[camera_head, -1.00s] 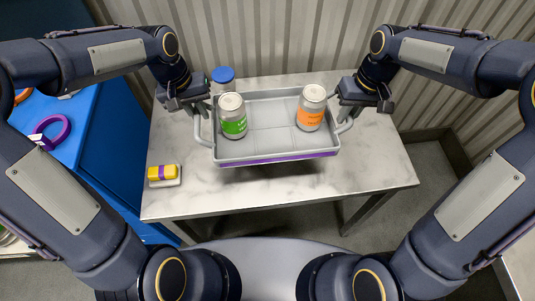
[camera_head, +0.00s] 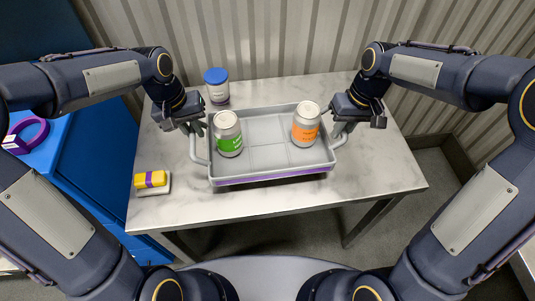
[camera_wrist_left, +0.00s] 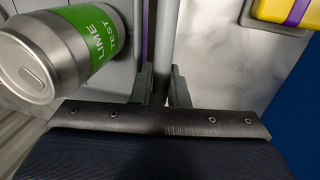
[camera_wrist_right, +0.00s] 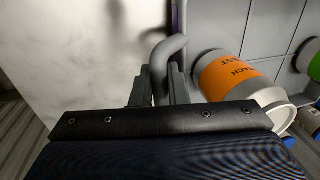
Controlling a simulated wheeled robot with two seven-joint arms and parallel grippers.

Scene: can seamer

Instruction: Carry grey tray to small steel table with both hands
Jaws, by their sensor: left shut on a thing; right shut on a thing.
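The grey tray (camera_head: 268,153), with a purple strip under its front edge, is over the marble-topped table (camera_head: 240,205) in the head view. I cannot tell whether it touches the top. A green-labelled can (camera_head: 229,134) stands in its left part and an orange-labelled can (camera_head: 305,124) in its right part. My left gripper (camera_head: 199,130) is shut on the tray's left handle (camera_wrist_left: 164,45). My right gripper (camera_head: 342,121) is shut on its right handle (camera_wrist_right: 162,60). I cannot pick out a separate small steel table.
A blue-lidded jar (camera_head: 217,86) stands behind the tray's left corner. A yellow block with a purple band (camera_head: 150,180) lies on a pale base at front left. A blue unit (camera_head: 85,165) with a purple ring (camera_head: 30,133) is at left. A corrugated wall (camera_head: 280,40) closes the back.

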